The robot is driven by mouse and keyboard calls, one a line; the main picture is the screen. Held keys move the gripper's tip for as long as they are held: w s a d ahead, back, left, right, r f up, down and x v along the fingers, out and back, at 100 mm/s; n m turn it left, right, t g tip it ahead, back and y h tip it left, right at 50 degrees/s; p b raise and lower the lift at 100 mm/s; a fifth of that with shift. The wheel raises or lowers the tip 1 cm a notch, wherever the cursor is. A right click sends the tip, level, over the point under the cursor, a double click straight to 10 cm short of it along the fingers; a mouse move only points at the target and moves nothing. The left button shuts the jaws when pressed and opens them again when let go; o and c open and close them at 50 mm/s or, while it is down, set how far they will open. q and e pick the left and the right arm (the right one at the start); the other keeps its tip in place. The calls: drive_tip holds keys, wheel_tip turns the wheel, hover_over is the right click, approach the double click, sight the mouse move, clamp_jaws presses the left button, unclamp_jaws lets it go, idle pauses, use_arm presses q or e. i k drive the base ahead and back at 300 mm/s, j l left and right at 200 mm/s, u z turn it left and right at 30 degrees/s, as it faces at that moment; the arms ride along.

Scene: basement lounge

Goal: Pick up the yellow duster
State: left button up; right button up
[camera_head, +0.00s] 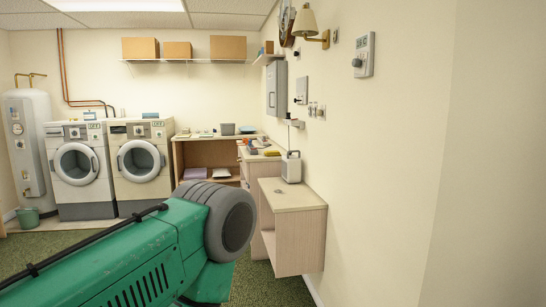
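A small yellow patch (272,153), possibly the yellow duster, lies on the counter along the right wall. It is too small and far away to tell its shape for certain. Neither my left nor my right gripper is in view.
Two washing machines (140,165) and a white tank (28,140) stand at the back. A large green body with a grey round end, perhaps mine, hides the lower left.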

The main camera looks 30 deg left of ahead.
sight(273, 153)
drive_tip(key=i+j+u, duration=0.6)
drive_tip(key=i+j, duration=0.15)
drive_tip(key=i+j+u, duration=0.3)
drive_tip(key=i+u, duration=0.3)
drive_tip(key=i, duration=0.2)
drive_tip(key=i+j+u, duration=0.1)
drive_tip(key=i+u, duration=0.2)
drive_tip(key=i, duration=0.15)
drive_tip(key=i+j+z, duration=0.15)
drive_tip(key=i+z, duration=0.25)
drive_tip(key=i, duration=0.2)
drive_tip(key=i+j+z, duration=0.25)
drive_tip(key=i+z, duration=0.2)
drive_tip(key=i+j+z, duration=0.4)
drive_tip(key=i+j, duration=0.15)
